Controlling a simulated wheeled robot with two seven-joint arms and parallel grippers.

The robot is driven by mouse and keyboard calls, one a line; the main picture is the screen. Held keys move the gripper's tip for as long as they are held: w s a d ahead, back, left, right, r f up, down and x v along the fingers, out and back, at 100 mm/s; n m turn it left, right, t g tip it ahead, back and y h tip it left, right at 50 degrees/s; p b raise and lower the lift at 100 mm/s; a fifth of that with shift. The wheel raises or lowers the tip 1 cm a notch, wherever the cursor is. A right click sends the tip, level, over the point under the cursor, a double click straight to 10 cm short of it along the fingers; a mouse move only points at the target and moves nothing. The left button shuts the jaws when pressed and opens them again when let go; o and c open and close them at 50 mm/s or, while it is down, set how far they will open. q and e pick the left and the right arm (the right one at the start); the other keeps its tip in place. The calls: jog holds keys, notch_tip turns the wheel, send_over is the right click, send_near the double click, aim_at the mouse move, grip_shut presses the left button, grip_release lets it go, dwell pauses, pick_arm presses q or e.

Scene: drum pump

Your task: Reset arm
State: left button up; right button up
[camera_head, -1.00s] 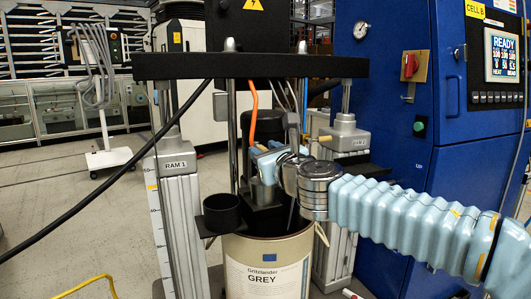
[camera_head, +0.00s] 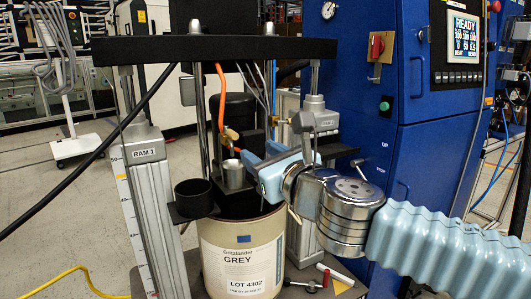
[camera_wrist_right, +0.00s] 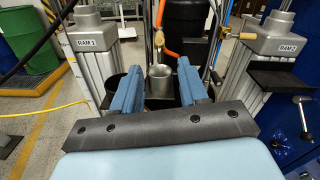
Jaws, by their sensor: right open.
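A grey metal cup (camera_head: 233,177) stands upright under a small brass tap (camera_head: 229,138), above the open top of the GREY drum (camera_head: 240,262). My right gripper (camera_head: 250,163) reaches in from the right, its blue fingers just to the right of the cup. In the right wrist view the fingers (camera_wrist_right: 158,70) are spread apart and the cup (camera_wrist_right: 160,82) shows between and beyond their tips. I cannot tell whether they touch it; they are not closed on it. The left gripper is not in view.
An empty black cup holder (camera_head: 193,198) sits left of the metal cup. The RAM 1 post (camera_head: 150,185), the RAM 2 post (camera_head: 318,120) and the black crossbar (camera_head: 215,48) frame the drum. A blue cabinet (camera_head: 425,110) stands right.

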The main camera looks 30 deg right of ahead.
jog(key=shift+s, duration=0.55)
jog(key=w+a+f+m+g+y, duration=0.1)
jog(key=w+a+f+m+g, duration=0.2)
jog(key=f, duration=0.8)
jog(key=w+a+f+m+g+y, duration=0.1)
jog(key=a+f+m+g, duration=0.4)
jog(key=f, duration=0.6)
jog(key=w+a+f+m+g+y, duration=0.15)
jog(key=f+m, duration=0.35)
jog(key=f, duration=0.6)
jog(key=s+a+f+m+g, duration=0.2)
jog(key=s+f+m+g, duration=0.1)
jog(key=f+m, duration=0.55)
jog(key=s+a+f+m+g, duration=0.1)
jog(key=s+f+m+g, duration=0.15)
jog(key=f+m, duration=0.65)
jog(key=s+f+m+g, duration=0.2)
jog(key=s+f+m, duration=0.8)
jog(key=f, duration=0.6)
jog(key=shift+s+d, duration=0.4)
jog(key=shift+s, duration=0.6)
